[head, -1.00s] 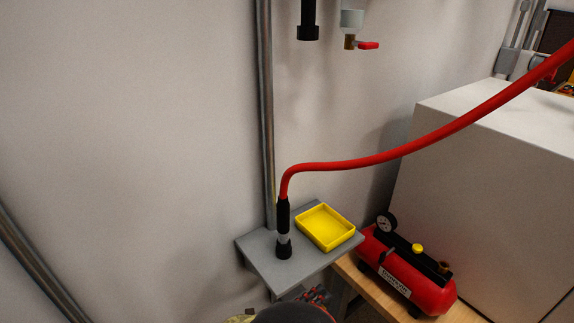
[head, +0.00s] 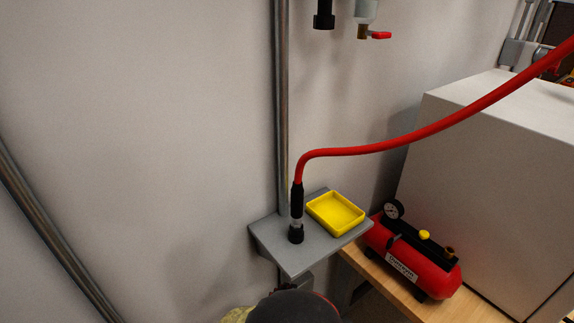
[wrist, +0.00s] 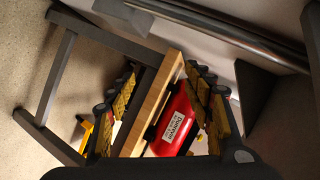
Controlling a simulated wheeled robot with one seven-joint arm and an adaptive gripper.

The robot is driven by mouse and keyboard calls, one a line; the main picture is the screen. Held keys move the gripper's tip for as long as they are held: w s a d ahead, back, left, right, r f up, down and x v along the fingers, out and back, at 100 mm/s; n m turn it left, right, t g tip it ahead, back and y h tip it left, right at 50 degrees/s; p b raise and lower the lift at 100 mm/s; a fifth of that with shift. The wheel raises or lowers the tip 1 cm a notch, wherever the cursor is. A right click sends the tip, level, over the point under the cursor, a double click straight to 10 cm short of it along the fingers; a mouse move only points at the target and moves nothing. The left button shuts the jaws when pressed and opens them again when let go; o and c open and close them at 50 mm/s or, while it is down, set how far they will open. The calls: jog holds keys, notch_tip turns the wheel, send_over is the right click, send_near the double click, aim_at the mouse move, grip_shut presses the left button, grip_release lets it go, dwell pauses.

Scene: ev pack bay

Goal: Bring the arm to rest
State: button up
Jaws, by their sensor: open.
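My gripper (wrist: 168,105) shows in the wrist view with its two fingers spread wide and nothing held between them. Beyond the fingers lie the red compressor (wrist: 178,125) and the wooden bench top (wrist: 152,105), apart from them as far as I can tell. In the head view a dark rounded part of my arm (head: 294,308) is at the bottom edge, below the grey wall shelf (head: 315,250). The fingers are hidden in that view.
A red hose (head: 420,133) runs from a black fitting (head: 297,215) upright on the shelf, beside a yellow tray (head: 336,212). The red compressor (head: 418,268) sits on the bench, by a large pale box (head: 480,170).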

jog(key=s+a+f+n+g+y, duration=0.1)
jog(key=s+a+n+g+y, duration=0.15)
jog(key=a+n+y, duration=0.95)
jog(key=s+a+r+n+g, duration=0.2)
jog(key=s+r+n+g, duration=0.4)
jog(key=s+r, duration=0.2)
jog(key=s+d+r+t+h, duration=0.1)
jog(key=s+d+r, duration=0.2)
jog(key=d+r, duration=0.4)
jog(key=s+d+r+n+h, duration=0.1)
jog(key=d+r, duration=0.6)
jog(key=d, duration=0.8)
jog(key=s+d+r+n+t+h, duration=0.1)
jog(key=s+d+r+h, duration=0.1)
jog(key=s+d+r, duration=0.2)
jog(key=d+r, duration=0.3)
jog(key=d, duration=0.4)
jog(key=shift+s+r+t+h, duration=0.3)
jog(key=shift+r+t+h, duration=0.05)
jog(key=shift+r+h, duration=0.05)
